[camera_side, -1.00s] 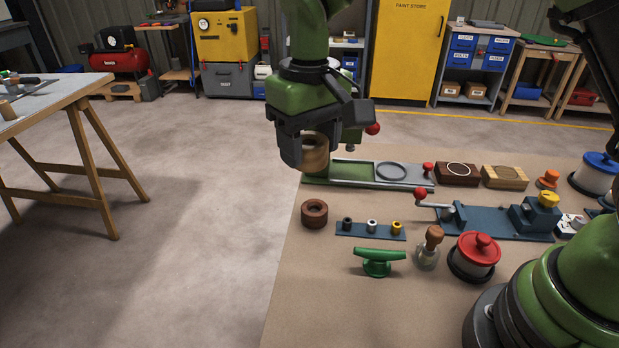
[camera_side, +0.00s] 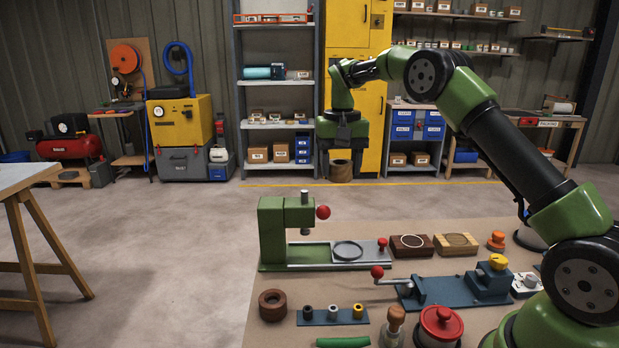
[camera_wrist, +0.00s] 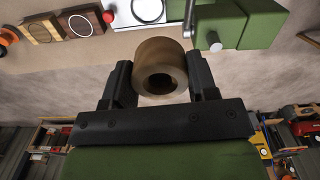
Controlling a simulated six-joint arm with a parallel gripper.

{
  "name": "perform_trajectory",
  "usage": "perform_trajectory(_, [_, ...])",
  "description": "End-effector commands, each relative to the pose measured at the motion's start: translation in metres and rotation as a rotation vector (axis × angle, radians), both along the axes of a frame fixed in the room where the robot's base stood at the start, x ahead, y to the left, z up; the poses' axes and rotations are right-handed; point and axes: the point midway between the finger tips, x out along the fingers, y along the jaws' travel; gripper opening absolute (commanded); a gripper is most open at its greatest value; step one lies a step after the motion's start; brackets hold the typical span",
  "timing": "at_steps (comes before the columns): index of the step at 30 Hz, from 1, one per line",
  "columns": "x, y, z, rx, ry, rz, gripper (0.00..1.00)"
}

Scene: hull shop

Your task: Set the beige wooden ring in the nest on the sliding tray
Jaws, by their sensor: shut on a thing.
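My gripper (camera_side: 341,152) is shut on the beige wooden ring (camera_side: 341,172) and holds it in the air, well above the bench. In the wrist view the ring (camera_wrist: 160,70) sits between the two dark fingers, its hole showing. The sliding tray (camera_side: 376,263) is a grey plate running out to the right from a green press (camera_side: 272,235). The nest (camera_side: 348,250), a round ringed seat on the tray, is empty. In the side view the ring appears above the nest; the exact depth is hard to tell. The nest also shows at the top of the wrist view (camera_wrist: 148,10).
The press has a red-ball lever (camera_side: 322,212) beside its head. A red knob (camera_side: 382,244) stands at the tray's right end. Dark and light wooden blocks (camera_side: 410,246) lie right of it. A dark brown ring (camera_side: 272,305) and a blue peg strip (camera_side: 333,317) lie in front.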

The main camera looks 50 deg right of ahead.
Motion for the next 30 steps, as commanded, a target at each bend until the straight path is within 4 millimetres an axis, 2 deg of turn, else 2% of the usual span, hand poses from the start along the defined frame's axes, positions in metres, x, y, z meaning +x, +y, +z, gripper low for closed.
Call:
perform_trajectory(1, [-0.002,-0.012,-0.001,-0.001,-0.001,-0.031,0.29])
perform_trajectory(5, [-0.007,-0.037,-0.001,0.001,-0.002,-0.097,0.29])
perform_trajectory(11, [-0.008,-0.034,-0.032,0.003,0.004,-0.093,0.29])
perform_trajectory(21, [-0.007,-0.034,-0.110,0.003,0.003,-0.092,0.29])
perform_trajectory(30, [-0.007,-0.034,-0.138,0.001,-0.001,-0.092,0.29])
